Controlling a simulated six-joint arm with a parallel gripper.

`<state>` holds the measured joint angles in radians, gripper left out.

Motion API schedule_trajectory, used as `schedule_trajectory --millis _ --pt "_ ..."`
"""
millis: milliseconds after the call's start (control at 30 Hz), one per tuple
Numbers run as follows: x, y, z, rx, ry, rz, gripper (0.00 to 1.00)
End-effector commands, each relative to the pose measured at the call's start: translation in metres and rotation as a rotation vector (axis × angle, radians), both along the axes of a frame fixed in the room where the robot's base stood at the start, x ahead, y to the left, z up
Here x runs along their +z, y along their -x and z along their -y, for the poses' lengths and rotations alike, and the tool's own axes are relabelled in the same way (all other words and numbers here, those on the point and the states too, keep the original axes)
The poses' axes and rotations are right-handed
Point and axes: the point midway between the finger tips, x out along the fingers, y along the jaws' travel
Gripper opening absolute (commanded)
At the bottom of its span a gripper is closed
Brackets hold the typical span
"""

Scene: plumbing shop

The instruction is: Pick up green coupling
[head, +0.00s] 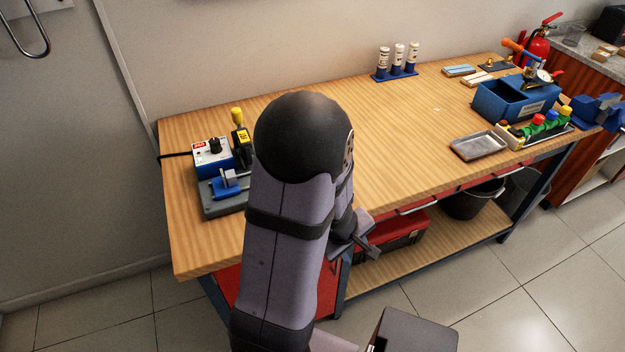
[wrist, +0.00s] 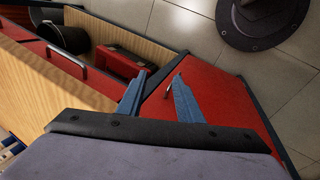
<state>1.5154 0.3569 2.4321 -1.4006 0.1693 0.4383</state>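A small green coupling (head: 550,119) stands in a low rack (head: 547,137) at the right end of the workbench, among red, blue and yellow pieces. It is not visible in the wrist view. My gripper (head: 366,240) is in front of the bench's front edge, well to the left of the rack and apart from it. In the wrist view my gripper (wrist: 162,82) shows two separated fingers with nothing between them. Part of the gripper is hidden behind my arm in the head view.
A metal tray (head: 478,146) lies left of the rack, and a blue box (head: 512,103) stands behind it. A blue vise (head: 597,112) is at the right end. White bottles (head: 398,55) stand at the back. A pressing device (head: 225,160) is at left. The bench middle is clear.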

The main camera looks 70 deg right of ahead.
Motion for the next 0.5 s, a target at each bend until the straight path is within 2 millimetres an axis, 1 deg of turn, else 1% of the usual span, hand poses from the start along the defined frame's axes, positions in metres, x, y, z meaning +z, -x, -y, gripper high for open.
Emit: schedule_trajectory --millis 33,200,300,500 --pt "0.03 0.004 0.007 0.035 0.01 0.011 0.33" --pt "0.075 0.01 0.02 0.186 0.017 0.047 0.33" --pt "0.091 0.013 0.02 0.257 0.008 0.064 0.33" --pt "0.113 0.019 0.017 0.352 -0.017 0.085 0.33"
